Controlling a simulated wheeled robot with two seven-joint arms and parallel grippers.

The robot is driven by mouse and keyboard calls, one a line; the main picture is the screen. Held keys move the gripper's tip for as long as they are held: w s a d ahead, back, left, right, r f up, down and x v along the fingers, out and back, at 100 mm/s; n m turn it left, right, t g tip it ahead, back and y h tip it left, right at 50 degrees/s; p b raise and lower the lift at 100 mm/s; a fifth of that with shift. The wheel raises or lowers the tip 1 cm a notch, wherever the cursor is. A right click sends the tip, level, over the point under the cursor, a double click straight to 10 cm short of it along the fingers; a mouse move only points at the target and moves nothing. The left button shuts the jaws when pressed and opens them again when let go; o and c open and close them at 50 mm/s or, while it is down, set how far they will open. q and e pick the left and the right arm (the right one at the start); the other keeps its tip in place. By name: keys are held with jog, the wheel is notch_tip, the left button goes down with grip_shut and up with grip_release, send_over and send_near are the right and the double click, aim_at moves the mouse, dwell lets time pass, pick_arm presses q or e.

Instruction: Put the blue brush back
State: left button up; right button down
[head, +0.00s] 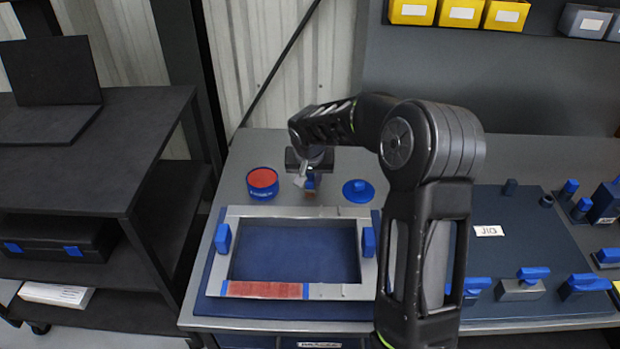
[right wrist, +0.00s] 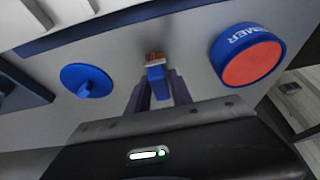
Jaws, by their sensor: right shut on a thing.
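The blue brush (right wrist: 157,82) is between the two fingers of my right gripper (right wrist: 157,90), which is shut on its blue handle. Its short bristles are reddish brown and point away from the gripper in the right wrist view. In the head view, my right gripper (head: 308,176) is above the back of the grey bench, with the brush (head: 310,184) below it. A blue tin (head: 262,194) with a red top stands just left of the gripper. A round blue lid (head: 358,191) with a knob lies to its right. My left gripper is out of view.
A grey frame (head: 290,211) with two blue handles and a red strip on its front edge lies on a blue mat (head: 215,308) in front. My right arm crosses the bench's middle. A board with blue clamps (head: 532,273) is at right. A dark shelf (head: 110,150) stands left.

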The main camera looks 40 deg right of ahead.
jog(key=c, duration=1.1)
grip_release()
jog(key=shift+c, duration=0.2)
jog(key=shift+r, duration=0.1)
jog(key=shift+r+p, duration=0.15)
jog(key=shift+p, duration=0.2)
jog(key=v, duration=1.1)
jog(key=shift+s+r+b, duration=0.15)
jog(key=shift+r+b, duration=0.25)
jog(key=shift+a, duration=0.1)
